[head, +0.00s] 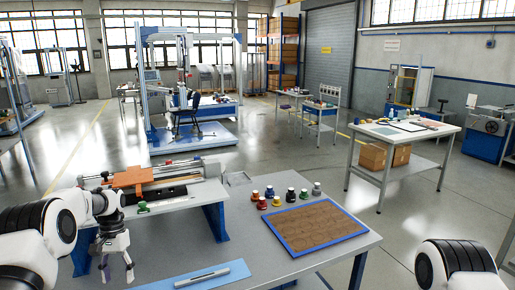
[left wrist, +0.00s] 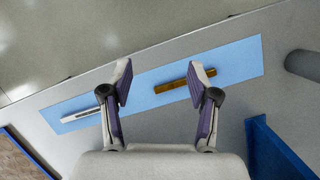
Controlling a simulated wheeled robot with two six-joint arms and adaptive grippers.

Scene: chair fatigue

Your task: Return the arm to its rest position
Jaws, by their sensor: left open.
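My left gripper (head: 117,268) hangs fingers down at the lower left of the head view, over the near part of the grey workbench (head: 270,248). In the left wrist view its two purple-padded fingers (left wrist: 160,82) are spread apart with nothing held between them. Beyond the fingertips lies a light-blue mat (left wrist: 237,62) with a brass-coloured bar (left wrist: 172,87) and a silver bar (left wrist: 85,115) on it. The silver bar also shows in the head view (head: 202,278). My right gripper is out of view; only part of my right arm shows at the lower right.
A bench device with an orange-brown block (head: 130,178) stands close behind my left arm. Several coloured knobbed pieces (head: 276,200) stand behind a blue-edged brown board (head: 315,228) on the bench. A white table (head: 405,135) with boxes below stands further right, across open floor.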

